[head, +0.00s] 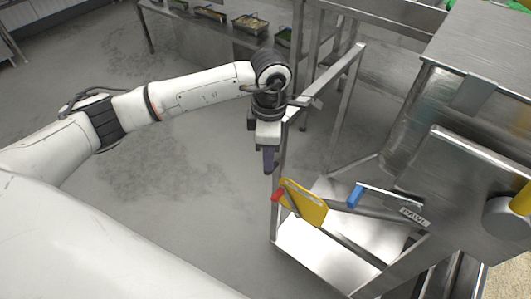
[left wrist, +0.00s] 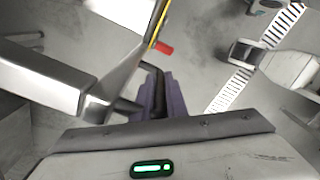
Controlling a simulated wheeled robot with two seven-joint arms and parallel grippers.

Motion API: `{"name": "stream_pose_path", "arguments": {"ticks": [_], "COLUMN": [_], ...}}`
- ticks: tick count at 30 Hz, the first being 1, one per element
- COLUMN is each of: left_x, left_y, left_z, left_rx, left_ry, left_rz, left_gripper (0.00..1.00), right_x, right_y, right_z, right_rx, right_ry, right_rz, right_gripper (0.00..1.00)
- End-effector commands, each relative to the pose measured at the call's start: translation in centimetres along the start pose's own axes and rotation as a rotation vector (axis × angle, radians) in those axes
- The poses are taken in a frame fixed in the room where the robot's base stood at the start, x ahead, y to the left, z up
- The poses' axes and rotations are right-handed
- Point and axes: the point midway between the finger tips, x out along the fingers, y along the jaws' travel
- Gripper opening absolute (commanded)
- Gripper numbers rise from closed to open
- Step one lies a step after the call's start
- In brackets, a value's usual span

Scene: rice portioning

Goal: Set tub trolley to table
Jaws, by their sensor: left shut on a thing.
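The trolley is a bare steel frame with a top rail (head: 330,77), upright posts and a shiny lower shelf (head: 325,250). It stands right of the middle in the head view. My left gripper (head: 270,160) points down at the trolley's near left corner, beside the upright post. The exact grip spot is partly hidden. A steel table (head: 215,30) stands at the back. My right gripper is out of view.
A steel machine (head: 470,170) stands close on the right. A yellow plate (head: 303,203) with a red-ended handle and a blue handle (head: 355,196) show over the trolley shelf. Several food trays (head: 250,24) sit along the back table. Grey floor (head: 190,140) is clear at left.

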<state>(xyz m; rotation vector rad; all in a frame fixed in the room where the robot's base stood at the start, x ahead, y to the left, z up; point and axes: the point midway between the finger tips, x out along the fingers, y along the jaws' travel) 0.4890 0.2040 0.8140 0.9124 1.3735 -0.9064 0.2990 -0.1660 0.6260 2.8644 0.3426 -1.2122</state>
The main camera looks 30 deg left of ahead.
Motion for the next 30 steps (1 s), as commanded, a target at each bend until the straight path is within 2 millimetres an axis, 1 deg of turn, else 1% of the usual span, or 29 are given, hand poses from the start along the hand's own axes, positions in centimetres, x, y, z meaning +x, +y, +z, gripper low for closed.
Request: {"name": "stream_pose_path", "arguments": {"ticks": [1,3,4,6,7,15,19,23,27,30], "left_x": [0.4,0.4,0.4,0.4,0.3,0.1,-0.9,-3.1,-6.0,-7.8], "left_y": [-0.7,-0.7,-0.7,-0.6,-0.6,-0.3,-0.2,-0.2,-0.2,-0.2], "left_z": [0.0,0.0,-0.1,-0.1,-0.1,0.0,0.1,0.1,0.1,0.0], "left_rx": [0.011,0.011,0.010,0.009,0.009,0.005,0.005,0.006,0.006,0.006], "left_ry": [0.007,0.006,0.006,0.005,0.004,0.000,-0.003,-0.003,-0.002,-0.001], "left_rz": [-0.015,-0.016,-0.016,-0.015,-0.014,-0.008,-0.005,-0.003,-0.003,-0.005], "left_gripper": [0.00,0.00,0.17,0.29,0.31,0.31,0.31,0.31,0.31,0.31], "right_x": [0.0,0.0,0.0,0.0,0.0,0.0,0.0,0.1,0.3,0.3], "right_y": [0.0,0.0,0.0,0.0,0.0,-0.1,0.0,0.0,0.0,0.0], "right_z": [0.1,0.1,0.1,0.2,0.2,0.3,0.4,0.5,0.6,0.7], "right_rx": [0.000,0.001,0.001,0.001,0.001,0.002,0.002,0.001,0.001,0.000], "right_ry": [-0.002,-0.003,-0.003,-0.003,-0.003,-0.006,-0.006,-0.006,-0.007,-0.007], "right_rz": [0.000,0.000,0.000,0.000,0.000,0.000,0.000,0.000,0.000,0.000], "right_gripper": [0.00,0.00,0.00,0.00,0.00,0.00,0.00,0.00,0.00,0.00]}}
